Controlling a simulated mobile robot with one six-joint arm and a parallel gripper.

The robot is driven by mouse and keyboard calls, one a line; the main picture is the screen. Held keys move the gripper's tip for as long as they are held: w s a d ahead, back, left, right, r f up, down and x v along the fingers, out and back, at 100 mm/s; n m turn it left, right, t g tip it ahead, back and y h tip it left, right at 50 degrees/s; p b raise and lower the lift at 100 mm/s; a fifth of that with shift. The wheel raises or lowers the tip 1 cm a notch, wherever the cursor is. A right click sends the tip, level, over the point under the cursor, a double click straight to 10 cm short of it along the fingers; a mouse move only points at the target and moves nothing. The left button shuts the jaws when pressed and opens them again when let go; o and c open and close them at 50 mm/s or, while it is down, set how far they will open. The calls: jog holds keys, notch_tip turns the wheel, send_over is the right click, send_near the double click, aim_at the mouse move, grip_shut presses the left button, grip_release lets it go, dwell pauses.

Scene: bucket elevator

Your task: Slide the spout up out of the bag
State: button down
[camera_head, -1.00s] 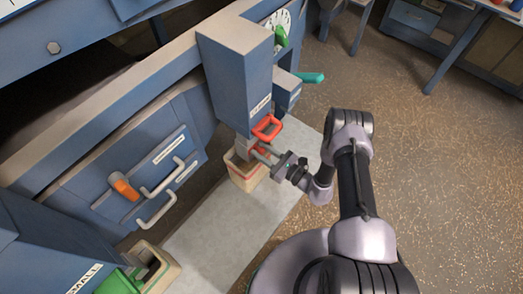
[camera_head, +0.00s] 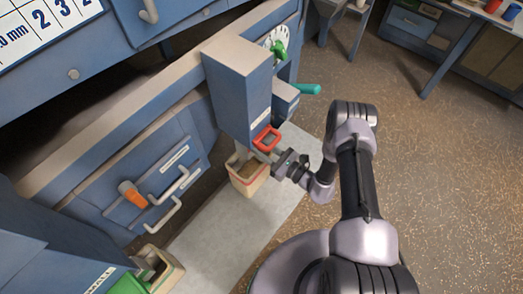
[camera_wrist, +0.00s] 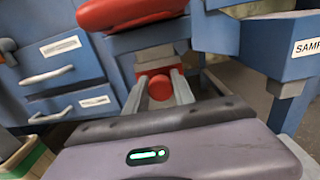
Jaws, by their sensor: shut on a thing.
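My gripper (camera_head: 266,153) reaches in from the right, just above the bag's rim. In the wrist view its two fingers are shut on a round red knob (camera_wrist: 160,88) on the spout's front. The bag is not clearly seen there.
A blue box with a teal lever (camera_head: 306,89) and a green-handled dial (camera_head: 279,52) are beyond. Open floor lies right.

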jog(key=shift+w+r+p, duration=0.1)
jog(key=shift+r+p, duration=0.2)
jog(key=shift+r, duration=0.8)
jog(key=c, duration=1.1)
grip_release()
jog(key=p+v, duration=0.2)
jog(key=v, duration=1.5)
jog(key=shift+s+d, duration=0.15)
jog(key=shift+s, duration=0.1)
